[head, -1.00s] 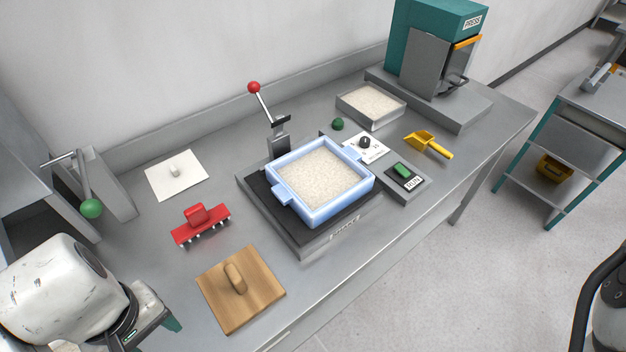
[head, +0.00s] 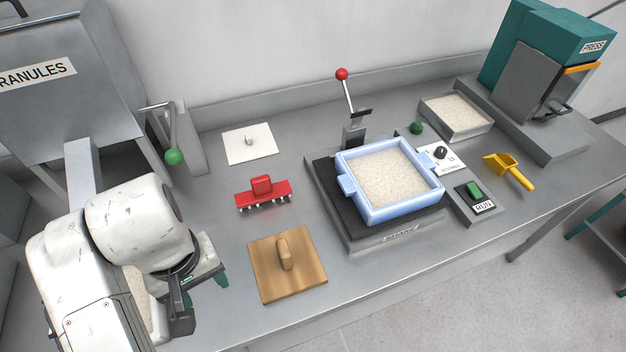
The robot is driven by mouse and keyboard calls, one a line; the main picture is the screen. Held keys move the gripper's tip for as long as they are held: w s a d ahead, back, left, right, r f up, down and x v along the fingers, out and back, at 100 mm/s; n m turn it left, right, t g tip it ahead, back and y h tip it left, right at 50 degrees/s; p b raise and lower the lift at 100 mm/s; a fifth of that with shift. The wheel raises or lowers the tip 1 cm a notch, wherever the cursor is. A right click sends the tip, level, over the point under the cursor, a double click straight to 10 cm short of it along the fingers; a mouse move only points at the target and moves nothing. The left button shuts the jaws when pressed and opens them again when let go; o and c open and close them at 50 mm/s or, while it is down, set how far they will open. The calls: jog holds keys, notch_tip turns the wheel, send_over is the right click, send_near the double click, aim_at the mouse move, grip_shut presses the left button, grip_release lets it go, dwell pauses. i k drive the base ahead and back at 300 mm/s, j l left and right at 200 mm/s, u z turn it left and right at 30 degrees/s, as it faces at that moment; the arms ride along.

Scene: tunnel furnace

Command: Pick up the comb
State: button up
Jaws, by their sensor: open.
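The comb (head: 263,193) is red, with a block handle on top and a row of pale teeth along its front lower edge. It lies on the grey bench, left of the blue tray. My gripper (head: 207,296) is at the lower left, in front of and to the left of the comb, and apart from it. Its jaws are open, with teal tips showing; my arm partly hides them. I see nothing held between them.
A wooden board with a handle (head: 287,263) lies in front of the comb, and a white plate (head: 249,143) behind it. A blue tray of granules (head: 347,187) sits on a black shaker to the right. A green-knobbed lever (head: 174,157) stands at the left.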

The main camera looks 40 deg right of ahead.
aim_at(263, 190)
jog(key=i+l+u, duration=0.1)
jog(key=u, duration=0.3)
jog(key=i+l+u, duration=0.15)
jog(key=u, duration=0.25)
jog(key=i+l+u, duration=0.1)
jog(key=u, duration=0.25)
jog(key=l, duration=0.1)
